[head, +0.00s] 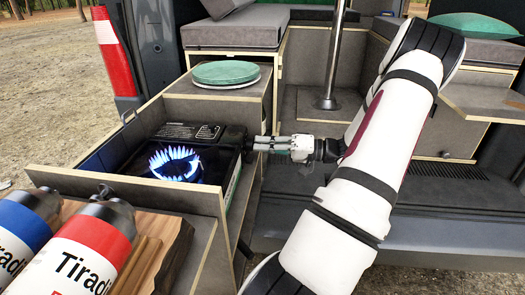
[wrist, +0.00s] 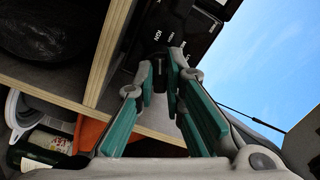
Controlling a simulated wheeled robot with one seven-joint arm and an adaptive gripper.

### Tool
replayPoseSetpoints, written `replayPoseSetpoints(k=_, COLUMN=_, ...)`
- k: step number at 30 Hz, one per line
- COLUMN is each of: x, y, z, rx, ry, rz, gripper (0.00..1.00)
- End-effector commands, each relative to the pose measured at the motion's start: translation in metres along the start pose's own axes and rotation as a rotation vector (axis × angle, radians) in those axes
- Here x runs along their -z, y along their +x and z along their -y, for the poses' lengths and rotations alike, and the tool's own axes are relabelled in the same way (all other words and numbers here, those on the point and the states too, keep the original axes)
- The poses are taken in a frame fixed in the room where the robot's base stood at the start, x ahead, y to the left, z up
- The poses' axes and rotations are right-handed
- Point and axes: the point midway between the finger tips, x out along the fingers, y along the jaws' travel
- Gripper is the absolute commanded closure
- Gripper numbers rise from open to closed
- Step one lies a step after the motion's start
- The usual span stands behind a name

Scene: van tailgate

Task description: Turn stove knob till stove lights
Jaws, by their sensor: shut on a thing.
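The black camping stove (head: 207,134) sits in the pulled-out drawer, and a ring of blue flame (head: 174,164) burns on its burner. My gripper (head: 254,144) reaches in from the right at the stove's right side. In the wrist view the fingertips (wrist: 161,78) are closed around the dark stove knob (wrist: 159,66), below the printed IGN label on the stove's face (wrist: 185,22). The fingers hide part of the knob, so its exact angle is hard to tell.
A green-topped round lid (head: 225,72) lies on the cabinet behind. A metal pole (head: 332,60) stands behind my arm.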

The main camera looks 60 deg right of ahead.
Motion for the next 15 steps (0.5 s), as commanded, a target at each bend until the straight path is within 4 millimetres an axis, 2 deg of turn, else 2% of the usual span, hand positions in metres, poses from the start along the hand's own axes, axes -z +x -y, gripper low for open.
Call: replayPoseSetpoints(k=15, x=-0.0015, y=-0.0009, z=-0.002, rx=-0.004, ry=-0.093, rz=0.001, gripper=1.0)
